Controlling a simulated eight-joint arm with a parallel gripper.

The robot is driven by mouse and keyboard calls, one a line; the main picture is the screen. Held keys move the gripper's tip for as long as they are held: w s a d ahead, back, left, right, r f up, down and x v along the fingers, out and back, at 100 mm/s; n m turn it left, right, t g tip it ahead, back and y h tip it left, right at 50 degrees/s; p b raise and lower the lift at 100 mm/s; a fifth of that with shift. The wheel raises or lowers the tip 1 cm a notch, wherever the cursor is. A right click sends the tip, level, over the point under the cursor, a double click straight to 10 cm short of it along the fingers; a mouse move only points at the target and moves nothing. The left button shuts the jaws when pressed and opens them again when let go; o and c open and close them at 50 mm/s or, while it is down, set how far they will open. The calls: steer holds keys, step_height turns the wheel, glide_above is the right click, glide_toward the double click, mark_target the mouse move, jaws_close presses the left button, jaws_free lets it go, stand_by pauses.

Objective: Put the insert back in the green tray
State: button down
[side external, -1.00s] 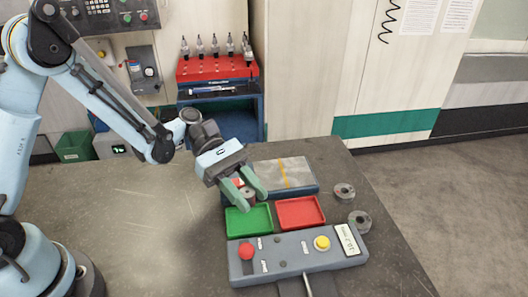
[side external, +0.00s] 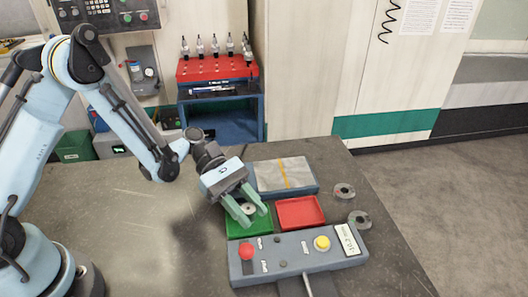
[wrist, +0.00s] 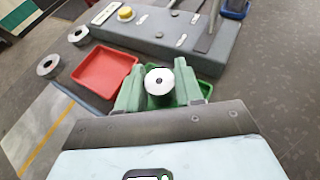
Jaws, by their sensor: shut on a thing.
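The insert is a grey round piece with a hole in its middle (side external: 249,208). My gripper (side external: 253,216) has its green fingers closed on the insert's sides. In the wrist view the insert (wrist: 160,80) sits between the fingers (wrist: 158,90). The green tray (side external: 262,231) is directly under the fingers, and the insert shows over its inside. My fingers hide part of the tray. I cannot tell whether the insert touches the tray's floor. The tray's edge also shows in the wrist view (wrist: 205,88).
An empty red tray (side external: 300,212) is just right of the green tray. A control box (side external: 298,258) with red and yellow buttons lies in front. A grey plate with a yellow stripe (side external: 270,173) is behind. Two grey rings (side external: 344,191) (side external: 359,219) lie at right.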

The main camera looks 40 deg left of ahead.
steer(key=shift+f, duration=0.35)
steer(key=c, duration=0.7)
jaws_free()
steer(key=shift+w, duration=0.1)
steer(key=shift+c, duration=0.2)
